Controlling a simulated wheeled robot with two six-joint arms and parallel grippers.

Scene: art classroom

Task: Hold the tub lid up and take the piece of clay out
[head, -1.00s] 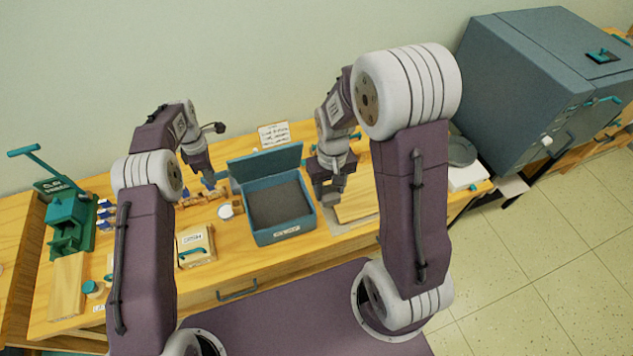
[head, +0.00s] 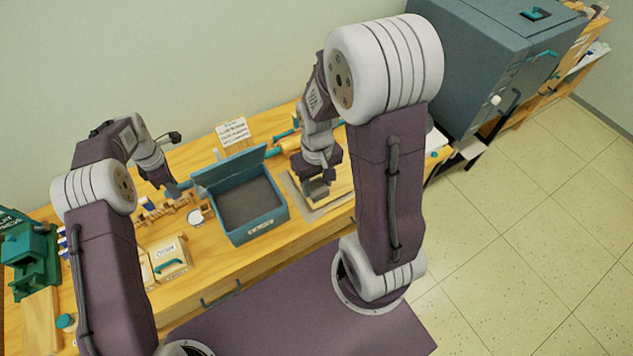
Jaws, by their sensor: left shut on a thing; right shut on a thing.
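The teal tub (head: 262,224) stands on the wooden bench with its lid (head: 229,167) tilted up at the back. Its dark inside shows no separate lump. My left gripper (head: 175,189) is at the left end of the lid and is shut on the lid's edge. My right gripper (head: 316,187) is to the right of the tub, above the board, pointing down. It is shut on a small dark grey thing, apparently the piece of clay, mostly hidden by the fingers.
A wooden board (head: 331,196) lies right of the tub. A white round pot (head: 196,216), wooden tools (head: 163,210) and a labelled box (head: 170,262) are at its left. A sign card (head: 233,132) stands behind. A green press (head: 28,262) is far left; a large grey kiln (head: 470,70) is back right.

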